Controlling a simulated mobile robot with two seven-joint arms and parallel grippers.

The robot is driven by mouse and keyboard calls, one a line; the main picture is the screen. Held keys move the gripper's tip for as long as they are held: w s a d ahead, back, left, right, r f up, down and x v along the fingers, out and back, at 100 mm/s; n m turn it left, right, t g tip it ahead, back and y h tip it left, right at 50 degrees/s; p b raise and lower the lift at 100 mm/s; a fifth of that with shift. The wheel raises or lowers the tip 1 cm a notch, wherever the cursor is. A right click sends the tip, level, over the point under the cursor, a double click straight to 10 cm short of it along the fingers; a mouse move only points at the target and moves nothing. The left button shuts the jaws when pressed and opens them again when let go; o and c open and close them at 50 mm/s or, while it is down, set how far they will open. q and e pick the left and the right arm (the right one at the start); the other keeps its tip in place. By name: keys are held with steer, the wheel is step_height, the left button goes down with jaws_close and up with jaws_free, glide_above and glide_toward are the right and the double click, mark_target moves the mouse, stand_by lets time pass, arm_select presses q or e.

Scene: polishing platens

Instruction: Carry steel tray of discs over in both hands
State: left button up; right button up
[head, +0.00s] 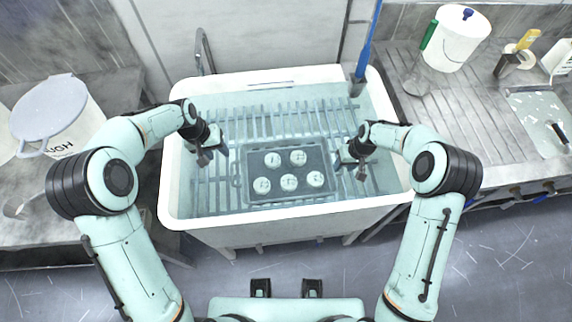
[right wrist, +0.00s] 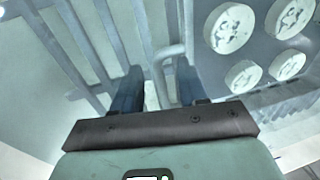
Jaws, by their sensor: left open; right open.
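A dark steel tray (head: 288,202) holding several round white discs (head: 289,182) sits on the bar rack inside the white sink. The discs carry dark markings, and some also show at the upper right of the right wrist view (right wrist: 228,27). My left gripper (head: 208,154) is open and empty, just left of the tray and apart from its left handle (head: 236,181). My right gripper (head: 352,160) is open at the tray's right side. In the right wrist view, its fingers (right wrist: 158,86) stand either side of a grey handle (right wrist: 165,60); contact cannot be told.
The white sink (head: 290,211) has raised walls around the rack (head: 225,180). A lidded tub (head: 58,115) stands on the left counter. A blue-handled tool (head: 366,55) leans at the sink's back right. A white bucket (head: 455,42) and small tools occupy the right counter.

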step_height(320, 180, up, 10)
steer(key=d, duration=0.2)
steer(key=shift+s+r, duration=0.2)
steer(key=shift+r, duration=0.05)
steer(key=shift+d, duration=0.1)
